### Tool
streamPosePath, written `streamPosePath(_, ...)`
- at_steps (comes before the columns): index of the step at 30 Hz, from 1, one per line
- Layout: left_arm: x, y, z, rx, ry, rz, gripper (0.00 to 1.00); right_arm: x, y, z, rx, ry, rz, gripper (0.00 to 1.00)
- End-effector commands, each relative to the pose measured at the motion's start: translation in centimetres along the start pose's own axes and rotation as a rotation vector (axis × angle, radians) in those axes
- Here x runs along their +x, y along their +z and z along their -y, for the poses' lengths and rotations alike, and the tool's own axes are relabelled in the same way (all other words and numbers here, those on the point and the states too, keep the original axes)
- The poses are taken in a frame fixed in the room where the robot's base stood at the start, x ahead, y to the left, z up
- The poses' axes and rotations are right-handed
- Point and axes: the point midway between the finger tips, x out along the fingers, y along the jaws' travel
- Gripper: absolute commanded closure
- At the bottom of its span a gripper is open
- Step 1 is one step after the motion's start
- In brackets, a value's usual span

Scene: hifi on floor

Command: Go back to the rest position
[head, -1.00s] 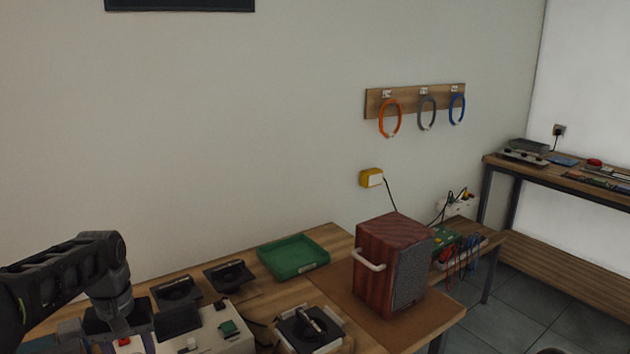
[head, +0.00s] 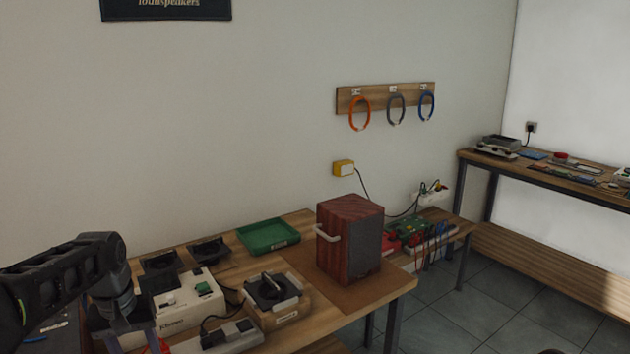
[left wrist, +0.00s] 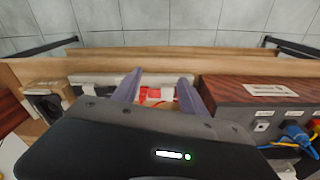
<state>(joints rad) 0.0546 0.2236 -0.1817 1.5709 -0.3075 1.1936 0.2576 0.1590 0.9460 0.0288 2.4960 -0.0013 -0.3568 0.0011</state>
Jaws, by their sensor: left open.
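My left arm comes in from the left in the head view and ends in the left gripper (head: 130,343), low over the left part of the workbench (head: 345,319). The left wrist view shows the two fingers (left wrist: 161,82) apart, with nothing held between them. A red and white item (left wrist: 158,96) shows beyond the gap. The gripper's body hides much of the lower part of that view. My right gripper is not in view.
A red-brown wooden speaker (head: 345,240) stands on the bench beside a green tray (head: 268,236). A white box (head: 188,300), a grey power strip (head: 228,338) and a black unit (head: 272,290) lie near the gripper. Tiled floor (head: 500,300) is clear at right.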

Motion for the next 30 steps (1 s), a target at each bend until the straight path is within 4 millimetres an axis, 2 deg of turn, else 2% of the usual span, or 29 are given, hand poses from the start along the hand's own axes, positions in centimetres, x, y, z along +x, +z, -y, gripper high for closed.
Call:
streamPosePath(6,1.1,-2.1,-1.7,0.035,0.053,-0.107,0.49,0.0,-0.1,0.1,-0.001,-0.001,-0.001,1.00)
streamPosePath(11,3.6,-3.2,-4.5,0.084,0.111,-0.190,0.49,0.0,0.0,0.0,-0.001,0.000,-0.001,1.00)
streamPosePath(14,6.5,-3.2,-7.0,0.122,0.153,-0.229,0.49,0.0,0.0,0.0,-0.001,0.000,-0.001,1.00)
streamPosePath(17,10.4,-2.2,-9.9,0.160,0.200,-0.260,0.49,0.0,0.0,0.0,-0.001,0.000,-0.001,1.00)
streamPosePath(20,15.6,0.4,-13.2,0.195,0.253,-0.275,0.49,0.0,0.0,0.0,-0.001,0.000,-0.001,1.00)
streamPosePath(21,18.0,2.1,-14.4,0.208,0.274,-0.275,0.49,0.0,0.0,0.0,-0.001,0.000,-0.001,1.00)
streamPosePath(23,21.4,5.3,-16.1,0.220,0.303,-0.267,0.49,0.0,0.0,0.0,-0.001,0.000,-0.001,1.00)
streamPosePath(24,23.6,7.7,-16.9,0.225,0.318,-0.256,0.49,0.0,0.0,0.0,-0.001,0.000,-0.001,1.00)
streamPosePath(26,26.4,11.5,-17.8,0.229,0.335,-0.232,0.49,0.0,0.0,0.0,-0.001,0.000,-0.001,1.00)
streamPosePath(27,28.1,14.3,-18.2,0.231,0.343,-0.210,0.49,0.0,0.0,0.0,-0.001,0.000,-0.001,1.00)
streamPosePath(29,30.1,18.7,-18.5,0.231,0.352,-0.169,0.49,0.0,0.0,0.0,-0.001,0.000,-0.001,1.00)
streamPosePath(30,31.2,21.6,-18.4,0.231,0.355,-0.135,0.49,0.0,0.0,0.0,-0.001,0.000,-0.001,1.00)
